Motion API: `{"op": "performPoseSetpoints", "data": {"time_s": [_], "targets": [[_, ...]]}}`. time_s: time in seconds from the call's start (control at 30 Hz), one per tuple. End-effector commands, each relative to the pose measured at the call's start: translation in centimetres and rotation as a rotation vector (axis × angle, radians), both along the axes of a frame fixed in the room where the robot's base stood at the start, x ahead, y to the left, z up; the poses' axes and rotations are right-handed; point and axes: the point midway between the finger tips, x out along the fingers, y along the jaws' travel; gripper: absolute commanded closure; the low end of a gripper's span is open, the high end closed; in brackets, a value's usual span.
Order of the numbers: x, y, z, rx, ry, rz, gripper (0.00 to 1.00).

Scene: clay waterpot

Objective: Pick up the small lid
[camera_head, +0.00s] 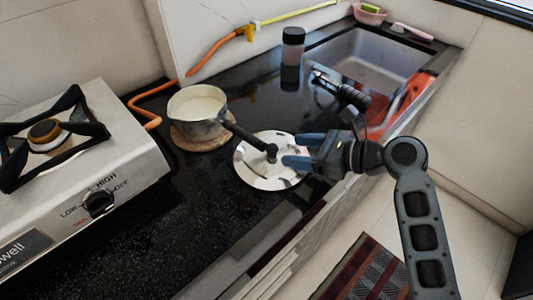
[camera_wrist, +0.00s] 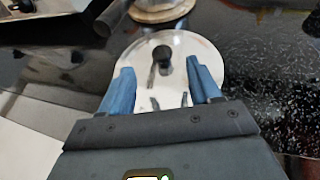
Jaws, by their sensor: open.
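The small lid (camera_head: 258,174) is a round, shiny metal disc lying on the black counter, with a dark knob standing at its middle. It also shows in the wrist view (camera_wrist: 199,48), where the black knob (camera_wrist: 161,55) stands beyond my fingertips. My gripper (camera_head: 289,151) is open, with blue fingers, at the right side of the lid. In the wrist view my gripper (camera_wrist: 157,78) has its two blue fingers spread over the near part of the lid, with the knob ahead between their lines. Nothing is between the fingers. I cannot tell the exact height of the fingers above the lid.
A saucepan (camera_head: 195,116) with pale contents stands on a round wooden board (camera_head: 190,143) behind the lid; its dark handle reaches toward the knob. A gas stove (camera_head: 130,150) is at left. A jar (camera_head: 292,48) and sink (camera_head: 375,58) lie behind. The front-left counter is clear.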

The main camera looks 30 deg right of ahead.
Motion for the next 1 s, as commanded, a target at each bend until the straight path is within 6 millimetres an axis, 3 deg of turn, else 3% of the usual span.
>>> {"op": "performPoseSetpoints", "data": {"time_s": [0.4,0.73,1.0], "targets": [[4.1,2.8,-1.8,-0.002,0.0,0.002,0.37],[4.7,3.2,-2.0,-0.002,0.0,0.0,0.37],[4.6,3.2,-2.0,-0.002,0.0,0.0,0.62]]}}
